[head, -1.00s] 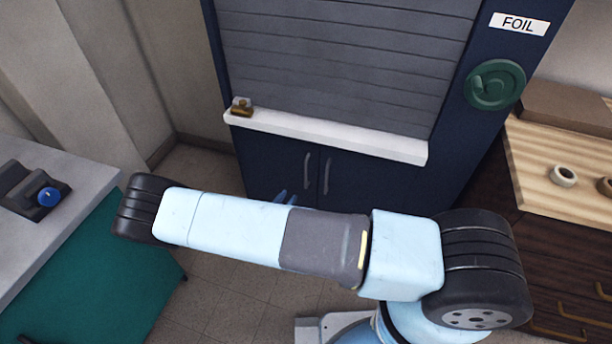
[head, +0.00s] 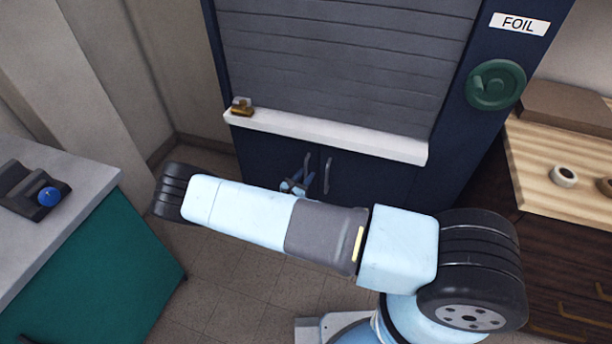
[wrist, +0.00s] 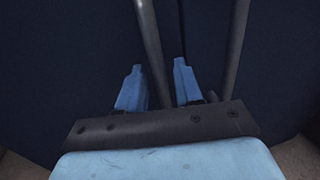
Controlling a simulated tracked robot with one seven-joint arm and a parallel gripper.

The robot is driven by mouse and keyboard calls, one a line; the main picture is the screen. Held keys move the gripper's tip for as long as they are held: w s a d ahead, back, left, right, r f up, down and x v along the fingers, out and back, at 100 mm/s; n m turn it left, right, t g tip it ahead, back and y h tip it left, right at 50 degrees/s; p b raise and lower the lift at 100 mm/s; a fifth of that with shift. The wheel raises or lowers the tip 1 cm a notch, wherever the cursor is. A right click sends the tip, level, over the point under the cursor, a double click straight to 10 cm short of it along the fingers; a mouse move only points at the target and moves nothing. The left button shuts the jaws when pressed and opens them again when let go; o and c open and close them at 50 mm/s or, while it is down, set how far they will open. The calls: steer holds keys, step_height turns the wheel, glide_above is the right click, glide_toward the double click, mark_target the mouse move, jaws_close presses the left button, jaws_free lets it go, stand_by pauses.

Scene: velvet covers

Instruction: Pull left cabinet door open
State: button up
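The dark blue cabinet has two lower doors below a white ledge, each with a grey vertical bar handle. The left door (head: 262,165) appears shut, and its handle (head: 306,165) is partly hidden by my gripper (head: 297,182). The right door's handle (head: 327,176) stands close beside it. In the wrist view, my gripper (wrist: 155,78) is open, with its two blue fingers apart. The left handle (wrist: 150,45) runs down between the fingers. The right handle (wrist: 237,45) is outside the right finger. I cannot tell whether either finger touches the left handle.
A white ledge (head: 320,136) with a small brass piece (head: 241,106) juts above the doors. A teal cabinet with a grey top (head: 75,185) stands at left. A wooden counter (head: 540,160) and drawers are at right.

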steer(key=shift+w+d, duration=0.25)
steer(key=shift+w, duration=0.1)
jaws_close()
stand_by(0.5)
